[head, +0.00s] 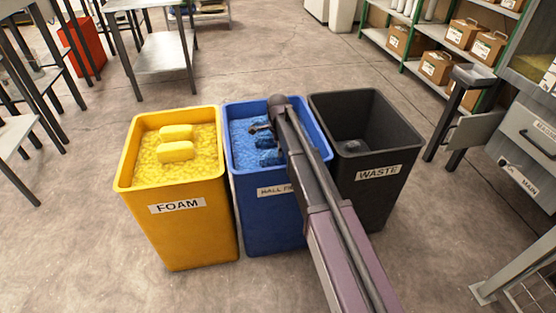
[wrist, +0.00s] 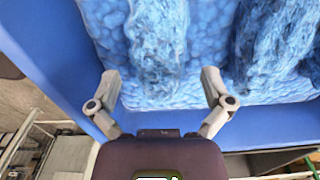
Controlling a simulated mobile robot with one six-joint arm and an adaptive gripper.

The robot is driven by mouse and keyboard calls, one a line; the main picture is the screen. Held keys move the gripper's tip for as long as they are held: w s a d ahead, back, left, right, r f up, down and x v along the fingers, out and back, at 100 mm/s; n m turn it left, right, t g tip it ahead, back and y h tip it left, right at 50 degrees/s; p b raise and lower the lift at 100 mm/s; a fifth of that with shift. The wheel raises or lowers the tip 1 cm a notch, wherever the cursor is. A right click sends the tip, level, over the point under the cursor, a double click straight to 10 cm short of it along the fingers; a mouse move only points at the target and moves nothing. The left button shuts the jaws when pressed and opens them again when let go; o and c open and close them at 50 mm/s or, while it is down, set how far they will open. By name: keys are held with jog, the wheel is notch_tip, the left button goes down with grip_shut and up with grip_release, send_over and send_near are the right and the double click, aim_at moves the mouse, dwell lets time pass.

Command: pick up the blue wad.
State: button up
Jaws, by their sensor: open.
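Blue shaggy wads lie on the blue fill in the blue bin (head: 262,184). One blue wad (wrist: 158,45) is in the wrist view, ahead of and between the two fingers. A second blue wad (wrist: 275,45) lies to its right, outside the fingers. In the head view two dark blue wads, one at the upper spot (head: 266,142) and one lower (head: 268,158), are partly hidden by my arm. My gripper (wrist: 160,88) is open and empty, with a finger on either side of the nearer wad. It also shows over the blue bin in the head view (head: 260,128). Contact cannot be told.
A yellow bin (head: 190,220) labelled FOAM, holding yellow fill and two yellow blocks (head: 176,151), stands left of the blue bin. A black bin (head: 395,150) labelled WASTE stands right. The blue bin's wall (wrist: 45,60) runs close to my left finger.

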aim_at(278, 164)
jog(key=shift+f+b, duration=2.6)
jog(key=shift+s, duration=0.1)
jog(key=c, duration=1)
